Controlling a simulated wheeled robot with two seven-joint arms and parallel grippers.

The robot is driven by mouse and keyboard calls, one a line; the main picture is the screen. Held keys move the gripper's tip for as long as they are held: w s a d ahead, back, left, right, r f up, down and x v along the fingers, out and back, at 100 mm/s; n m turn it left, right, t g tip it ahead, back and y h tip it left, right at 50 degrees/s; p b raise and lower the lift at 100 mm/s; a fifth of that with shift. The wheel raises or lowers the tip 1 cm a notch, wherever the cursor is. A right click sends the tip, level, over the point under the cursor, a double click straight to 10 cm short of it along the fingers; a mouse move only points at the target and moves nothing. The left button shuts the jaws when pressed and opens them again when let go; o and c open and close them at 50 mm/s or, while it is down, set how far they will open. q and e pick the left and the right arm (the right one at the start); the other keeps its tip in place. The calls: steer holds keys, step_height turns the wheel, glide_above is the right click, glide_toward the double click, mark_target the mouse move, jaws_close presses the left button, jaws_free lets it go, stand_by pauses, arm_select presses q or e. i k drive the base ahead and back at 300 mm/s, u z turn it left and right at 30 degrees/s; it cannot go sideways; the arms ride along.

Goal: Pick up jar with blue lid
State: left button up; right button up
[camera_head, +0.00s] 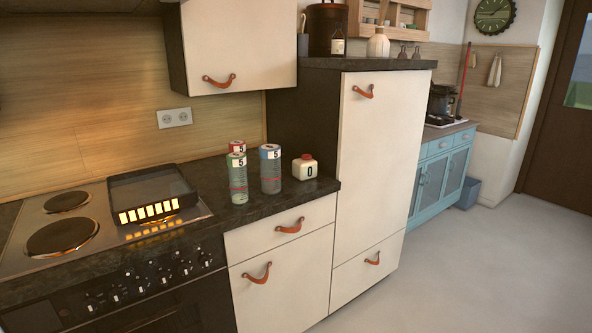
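The jar with the blue lid (270,169) stands upright on the dark countertop (262,207). It is a clear, greyish jar with a white label marked 5 and a red line low on its side. A similar jar with a green lid (237,178) stands close to its left and a little nearer. A jar with a red lid (237,146) stands behind the green-lidded one, which hides most of it. Neither of my grippers shows in the head view.
A small white bottle with a red cap (305,168), marked 0, stands right of the jars, near the tall cabinet (372,160). A dark tray with lit bars (150,195) sits on the stove (62,238) at the left. The floor (450,270) is clear at the right.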

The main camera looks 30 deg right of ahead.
mark_target(269, 154)
steer(key=z, duration=0.85)
steer(key=i, duration=0.75)
steer(key=z, duration=0.55)
steer(key=i, duration=0.95)
steer(key=u, duration=0.45)
